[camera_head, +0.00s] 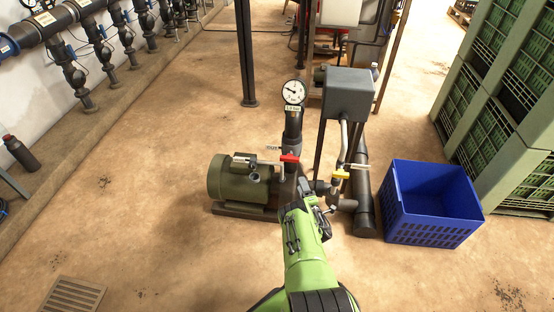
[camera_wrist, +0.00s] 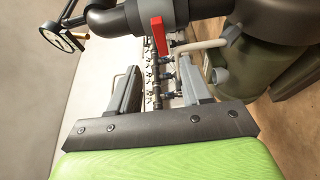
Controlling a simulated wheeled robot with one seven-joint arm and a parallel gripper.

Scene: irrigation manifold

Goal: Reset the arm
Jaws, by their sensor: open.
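My green arm (camera_head: 308,262) reaches forward from the bottom of the head view. My gripper (camera_head: 310,190) is at the pump assembly, just below and right of the red valve handle (camera_head: 289,158) and left of the yellow handle (camera_head: 340,174). In the wrist view, the two grey fingers of my gripper (camera_wrist: 158,82) stand apart with nothing between them. The red handle (camera_wrist: 160,37) shows beyond the fingers, under a dark pipe elbow (camera_wrist: 160,14). I cannot tell whether my gripper touches any part.
A green pump motor (camera_head: 231,178), a pressure gauge (camera_head: 294,92) and a grey box (camera_head: 349,94) stand close around my gripper. A blue crate (camera_head: 410,228) is on the right, near stacked green crates (camera_head: 490,140). Floor at the left is largely clear, with a drain grate (camera_head: 72,296).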

